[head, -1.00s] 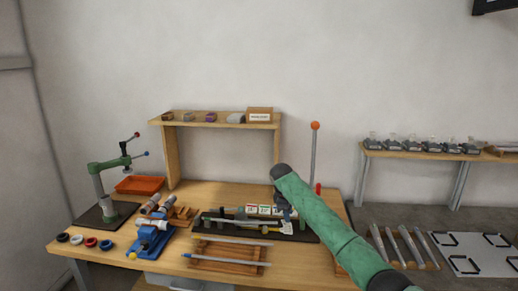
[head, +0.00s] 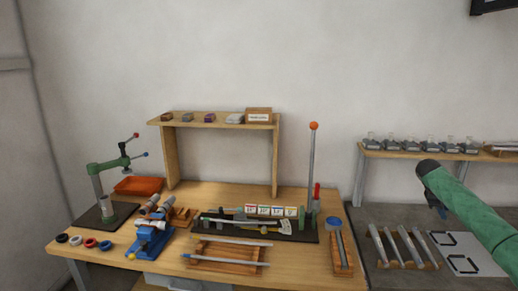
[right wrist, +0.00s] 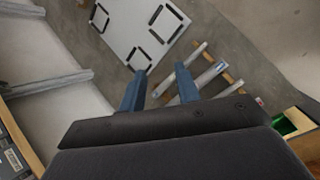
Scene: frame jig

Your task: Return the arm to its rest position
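My green right arm (head: 480,220) comes in from the lower right in the head view and is clear of the wooden workbench (head: 110,258). My right gripper (head: 439,210) hangs from the dark wrist, above the floor area to the right of the bench. In the right wrist view its two blue fingers (right wrist: 160,84) stand apart, and I see nothing held between them. My left arm and gripper are not in view.
Below the gripper are a rack of tubes (head: 403,262) and a white panel with black corner brackets (head: 490,267). A narrow shelf (head: 420,154) with several small items stands behind.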

